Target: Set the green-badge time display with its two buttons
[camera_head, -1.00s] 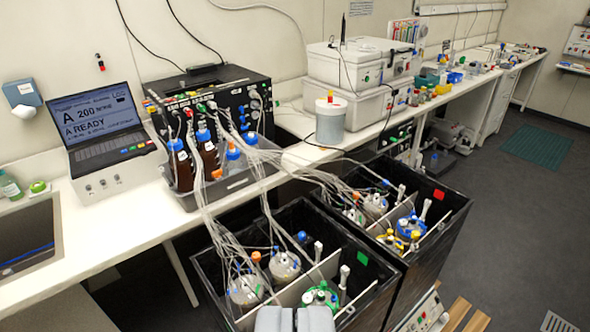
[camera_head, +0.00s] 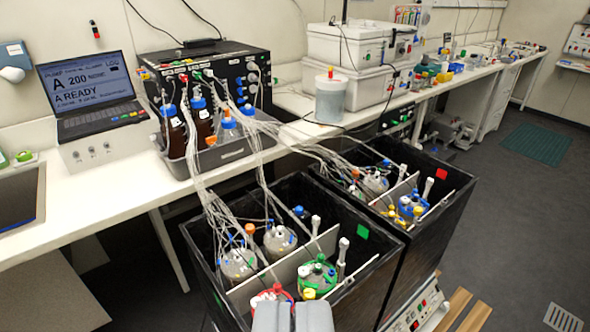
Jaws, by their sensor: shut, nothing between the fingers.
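A white control panel (camera_head: 425,308) with small knobs and a red spot shows low at the right, under the black boxes. I cannot make out a time display or its two buttons, nor tell which box this panel belongs to. My gripper (camera_head: 292,316) is at the bottom centre, its two grey fingers side by side and empty. It appears in front of the near box and covers part of a red-ringed vessel (camera_head: 268,296).
A second black box with a red badge (camera_head: 441,175) stands behind. Tubes run from vessels to bottles in a grey tray (camera_head: 215,165) on the white bench (camera_head: 110,200), beside a laptop (camera_head: 90,90). Wooden slats (camera_head: 455,308) lie lower right. Floor at the right is open.

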